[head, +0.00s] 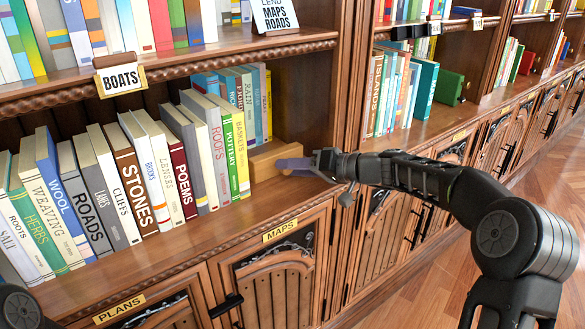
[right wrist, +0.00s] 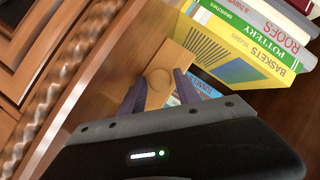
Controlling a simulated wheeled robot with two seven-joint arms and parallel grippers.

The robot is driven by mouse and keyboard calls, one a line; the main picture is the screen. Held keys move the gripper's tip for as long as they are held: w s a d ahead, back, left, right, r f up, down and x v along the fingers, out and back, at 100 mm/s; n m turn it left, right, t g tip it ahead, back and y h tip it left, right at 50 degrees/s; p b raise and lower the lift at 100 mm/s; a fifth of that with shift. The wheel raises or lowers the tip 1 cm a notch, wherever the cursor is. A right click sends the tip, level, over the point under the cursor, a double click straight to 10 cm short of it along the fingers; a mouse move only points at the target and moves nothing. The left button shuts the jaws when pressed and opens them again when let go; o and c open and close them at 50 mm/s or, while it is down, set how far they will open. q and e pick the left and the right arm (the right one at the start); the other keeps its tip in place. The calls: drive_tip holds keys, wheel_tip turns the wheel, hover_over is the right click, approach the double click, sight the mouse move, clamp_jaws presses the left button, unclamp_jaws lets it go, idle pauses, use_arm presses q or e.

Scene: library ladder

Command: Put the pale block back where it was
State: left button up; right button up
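The pale block (head: 264,163) is a tan wooden piece on the middle shelf, at the right end of the book row by the yellow BASKETS book. My right gripper (head: 298,164) reaches in from the right, its purple fingers at the block's near end. In the right wrist view the block (right wrist: 160,77), with a round knob-like spot on it, lies between the fingers (right wrist: 161,80); they look closed on its sides, though contact is hard to see. My left gripper is not in view; only a dark part of my left arm shows at the lower left.
The yellow book (head: 241,150) stands beside the block, and several more books fill the shelf leftward. A shelf upright (head: 338,90) stands just right of the block. More books (head: 392,95) stand in the bay beyond. Cabinet doors (head: 275,285) lie below the shelf edge.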

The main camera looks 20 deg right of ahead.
drive_tip(key=shift+d+r+p, duration=0.1)
drive_tip(key=shift+r+p, duration=0.15)
drive_tip(key=shift+p, duration=0.05)
drive_tip(key=v, duration=1.2)
drive_tip(key=shift+b, duration=0.45)
